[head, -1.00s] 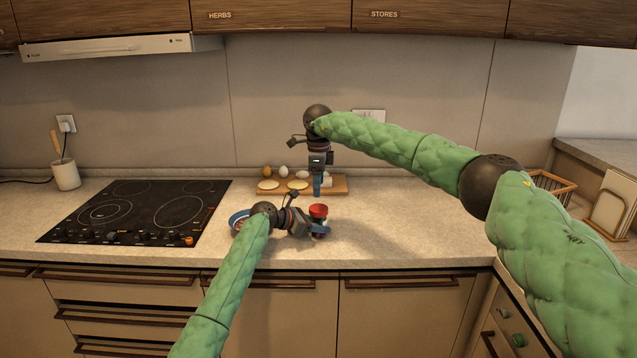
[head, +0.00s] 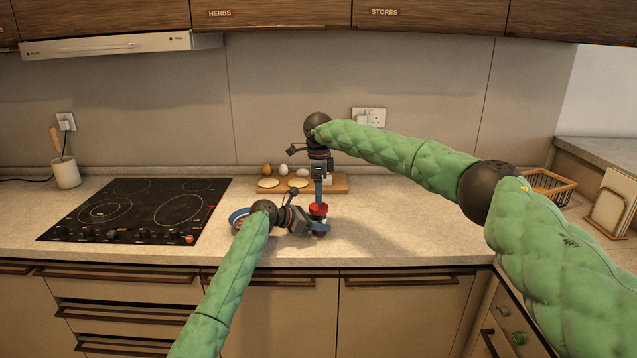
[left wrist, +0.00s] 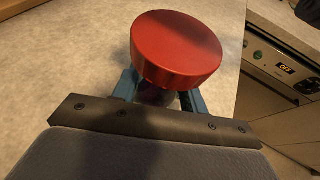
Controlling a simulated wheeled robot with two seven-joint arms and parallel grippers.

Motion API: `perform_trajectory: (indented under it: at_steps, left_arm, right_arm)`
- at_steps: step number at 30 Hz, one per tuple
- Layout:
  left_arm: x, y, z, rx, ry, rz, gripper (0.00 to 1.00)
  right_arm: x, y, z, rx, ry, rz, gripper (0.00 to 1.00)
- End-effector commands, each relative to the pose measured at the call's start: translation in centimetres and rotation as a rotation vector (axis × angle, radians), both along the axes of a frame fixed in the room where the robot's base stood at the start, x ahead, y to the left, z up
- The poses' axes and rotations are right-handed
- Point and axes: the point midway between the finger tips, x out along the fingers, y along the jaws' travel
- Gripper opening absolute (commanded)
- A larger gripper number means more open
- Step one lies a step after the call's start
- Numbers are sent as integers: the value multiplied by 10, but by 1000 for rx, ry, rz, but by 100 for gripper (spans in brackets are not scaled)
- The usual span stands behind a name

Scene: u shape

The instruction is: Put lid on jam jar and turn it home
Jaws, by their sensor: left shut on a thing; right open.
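The red lid (head: 318,209) sits on top of the jam jar, and I cannot tell whether it is seated or turned. In the left wrist view the lid (left wrist: 177,48) looks wide and covers most of the dark jar (left wrist: 156,96). My left gripper (head: 319,227) is shut around the jar from the left, below the lid; its blue fingers show on both sides of the jar in the left wrist view. My right gripper (head: 319,193) points straight down just above or behind the lid, open; contact with the lid cannot be told.
A wooden board (head: 338,184) with eggs and pale round pieces lies behind the jar. A blue bowl (head: 237,219) stands left of it, partly behind my left wrist. The black hob (head: 140,211) is at left. The counter right of the jar is clear.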

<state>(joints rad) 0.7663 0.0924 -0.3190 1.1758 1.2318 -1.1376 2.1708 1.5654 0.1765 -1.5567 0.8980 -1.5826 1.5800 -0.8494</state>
Motion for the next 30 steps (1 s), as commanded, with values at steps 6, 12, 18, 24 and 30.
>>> perform_trajectory:
  at_steps: [6, 12, 18, 24, 30]
  left_arm:
    - [0, 0, 0, 0, 0, 0, 0]
    - [0, 0, 0, 0, 0, 0, 0]
    - [0, 0, 0, 0, 0, 0, 0]
    - [0, 0, 0, 0, 0, 0, 0]
    - [0, 0, 0, 0, 0, 0, 0]
  right_arm:
    - [0, 0, -33, 0, 1, 0, 72]
    - [0, 0, -50, 0, -1, -1, 72]
    - [0, 0, -52, 0, -1, -1, 72]
    - [0, 0, -52, 0, -1, -1, 52]
    - [0, 0, -52, 0, -1, -4, 27]
